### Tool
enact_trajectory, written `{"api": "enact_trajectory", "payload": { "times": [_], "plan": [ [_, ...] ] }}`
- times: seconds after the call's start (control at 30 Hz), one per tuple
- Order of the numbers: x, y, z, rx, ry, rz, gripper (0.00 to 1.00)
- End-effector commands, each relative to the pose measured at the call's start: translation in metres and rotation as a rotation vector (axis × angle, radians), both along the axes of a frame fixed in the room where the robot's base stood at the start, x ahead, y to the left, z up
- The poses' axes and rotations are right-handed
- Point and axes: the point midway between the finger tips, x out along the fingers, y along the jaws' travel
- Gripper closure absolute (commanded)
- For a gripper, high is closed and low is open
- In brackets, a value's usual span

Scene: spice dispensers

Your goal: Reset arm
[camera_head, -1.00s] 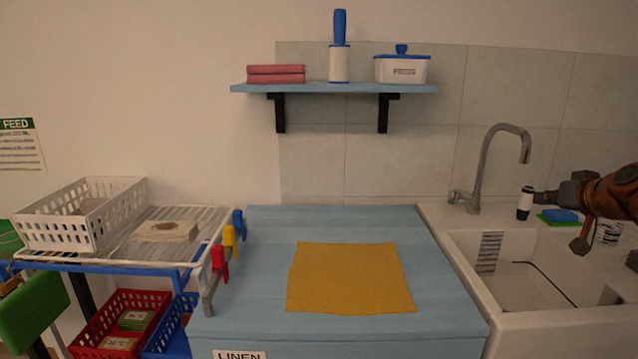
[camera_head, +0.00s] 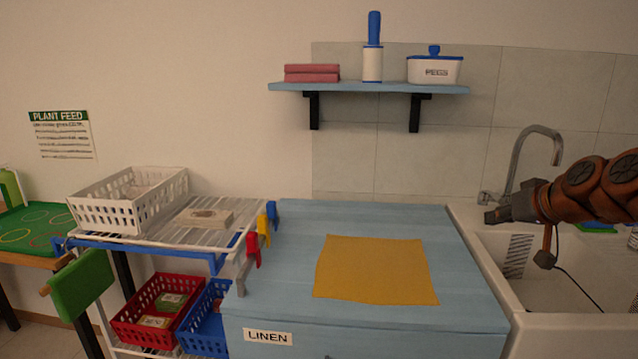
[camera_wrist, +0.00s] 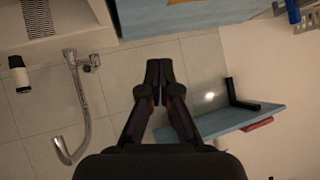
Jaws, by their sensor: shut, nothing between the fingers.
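My gripper (camera_head: 490,216) is at the right in the head view, in front of the sink, with my orange-brown arm reaching in from the right edge. It points left and holds nothing. In the wrist view my gripper (camera_wrist: 160,68) has its two dark fingers together, with the tiled wall behind them. It is apart from the blue cabinet top (camera_head: 300,225) and touches nothing that I can see.
A yellow cloth (camera_head: 375,269) lies on the cabinet. The sink (camera_head: 545,275) with its faucet (camera_head: 535,140) is behind my arm. A wall shelf (camera_head: 370,87) hangs above. A wire rack (camera_head: 190,228) with a white basket (camera_head: 130,200) stands left.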

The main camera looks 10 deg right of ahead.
Motion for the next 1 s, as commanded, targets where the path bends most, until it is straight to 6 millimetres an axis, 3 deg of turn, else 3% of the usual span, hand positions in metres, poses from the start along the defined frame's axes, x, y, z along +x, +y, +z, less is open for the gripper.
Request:
{"api": "enact_trajectory", "payload": {
  "times": [0.1, 0.27, 0.4, 0.5, 0.6, 0.7, 1.0],
  "plan": [
    [0.0, 0.072, -0.021, 0.004, 0.102, 0.108, 1.0],
    [-0.024, 0.16, -0.06, 0.005, 0.275, 0.226, 1.0],
    [-0.065, 0.223, -0.102, -0.007, 0.454, 0.3, 1.0],
    [-0.106, 0.257, -0.133, -0.026, 0.594, 0.329, 1.0],
    [-0.152, 0.279, -0.164, -0.047, 0.74, 0.337, 1.0],
    [-0.192, 0.289, -0.186, -0.069, 0.856, 0.322, 1.0],
    [-0.278, 0.291, -0.223, -0.116, 1.089, 0.249, 1.0]
  ]
}}
